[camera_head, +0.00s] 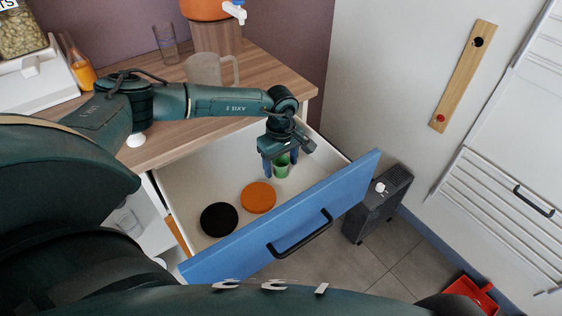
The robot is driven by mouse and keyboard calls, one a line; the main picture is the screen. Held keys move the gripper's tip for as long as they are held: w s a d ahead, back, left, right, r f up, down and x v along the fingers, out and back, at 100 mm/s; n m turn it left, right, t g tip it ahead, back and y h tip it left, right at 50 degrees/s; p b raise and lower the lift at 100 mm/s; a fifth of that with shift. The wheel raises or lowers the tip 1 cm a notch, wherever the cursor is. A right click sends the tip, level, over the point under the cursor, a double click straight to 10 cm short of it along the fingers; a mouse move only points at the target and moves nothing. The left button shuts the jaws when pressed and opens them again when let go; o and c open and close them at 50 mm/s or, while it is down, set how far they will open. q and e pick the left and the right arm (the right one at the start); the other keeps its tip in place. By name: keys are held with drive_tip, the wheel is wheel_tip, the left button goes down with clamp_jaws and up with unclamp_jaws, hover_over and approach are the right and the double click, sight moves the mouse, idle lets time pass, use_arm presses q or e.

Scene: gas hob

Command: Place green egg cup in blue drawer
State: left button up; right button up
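The blue drawer (300,215) is pulled out below the wooden counter, with a blue front, a black handle and a pale inside. The small green egg cup (281,168) is inside the drawer's outline, near its right end. My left gripper (281,166) points down into the drawer, with one finger on each side of the egg cup. I cannot tell whether the fingers touch the cup, or whether the cup rests on the drawer floor. My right gripper is not in view.
An orange disc (258,197) and a black disc (219,219) lie in the drawer. A clear mug (204,70) and a glass (167,45) stand on the counter (180,145). A dark grey unit (378,205) stands on the floor beyond the drawer's right end.

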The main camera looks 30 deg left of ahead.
use_arm(q)
wheel_tip(320, 180, up, 12)
drive_tip(key=shift+r+p, duration=0.2)
drive_tip(key=shift+p, duration=0.25)
idle(0.5)
